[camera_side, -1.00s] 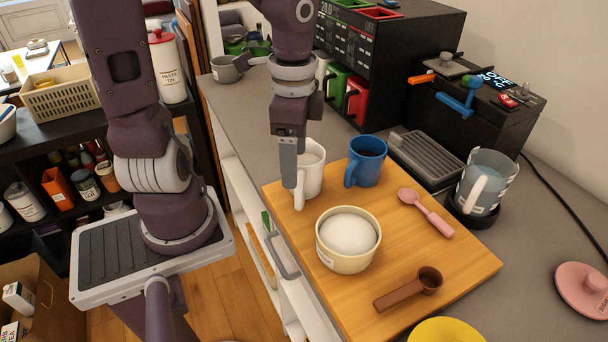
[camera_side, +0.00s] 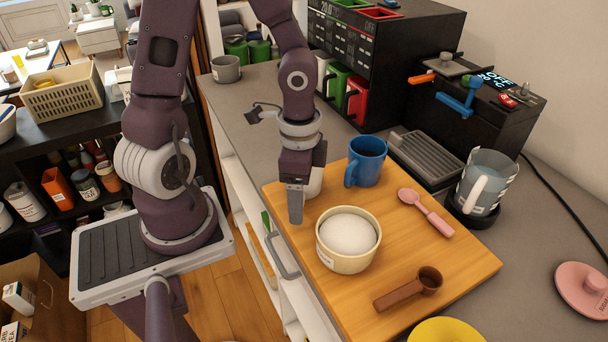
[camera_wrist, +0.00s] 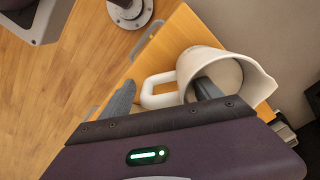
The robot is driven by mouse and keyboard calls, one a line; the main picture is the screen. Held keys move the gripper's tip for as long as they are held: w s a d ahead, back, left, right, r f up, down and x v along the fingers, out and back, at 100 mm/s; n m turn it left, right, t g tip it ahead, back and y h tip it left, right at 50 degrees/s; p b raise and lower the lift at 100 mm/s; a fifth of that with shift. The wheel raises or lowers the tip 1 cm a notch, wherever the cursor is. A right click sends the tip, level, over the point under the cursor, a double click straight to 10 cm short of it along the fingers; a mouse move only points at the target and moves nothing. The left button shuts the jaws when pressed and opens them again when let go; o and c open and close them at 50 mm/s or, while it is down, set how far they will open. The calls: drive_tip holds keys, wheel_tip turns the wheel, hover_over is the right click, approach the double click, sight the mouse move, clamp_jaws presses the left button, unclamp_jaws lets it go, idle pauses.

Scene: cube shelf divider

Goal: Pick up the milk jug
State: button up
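The white milk jug (camera_wrist: 217,68), with a pouring spout and a looped handle, stands on the wooden board in the wrist view. In the side view only a pale strip of the jug (camera_side: 315,183) shows beside my gripper (camera_side: 295,214). My gripper is open, pointing down over the board. In the wrist view the fingers of the gripper (camera_wrist: 163,96) are apart. The left finger is outside the handle, and the right one overlaps the jug's mouth. I cannot tell whether that finger is inside the jug or above it, or whether either finger touches it.
The wooden board (camera_side: 455,270) also holds a blue mug (camera_side: 367,163), a sugar bowl (camera_side: 345,262), a pink spoon (camera_side: 433,217) and a brown scoop (camera_side: 405,290). A clear jug (camera_side: 486,184) stands at right near the black machine (camera_side: 470,125).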

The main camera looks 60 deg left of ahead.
clamp_jaws()
wheel_tip(320, 180, up, 10)
drive_tip(key=shift+w+f, duration=0.1)
drive_tip(key=w+d+r, duration=0.1)
drive_tip(key=w+d, duration=0.6)
drive_tip(key=d, duration=0.5)
drive_tip(key=a+g+h, duration=0.1)
drive_tip(key=w+a+r+g+h, duration=0.1)
drive_tip(key=h, duration=0.1)
drive_tip(key=a+g+h, duration=0.1)
drive_tip(key=h, duration=0.1)
drive_tip(key=shift+w+a+r+g, duration=0.2)
drive_tip(key=shift+w+a+g, duration=0.1)
drive_tip(key=shift+w, duration=0.1)
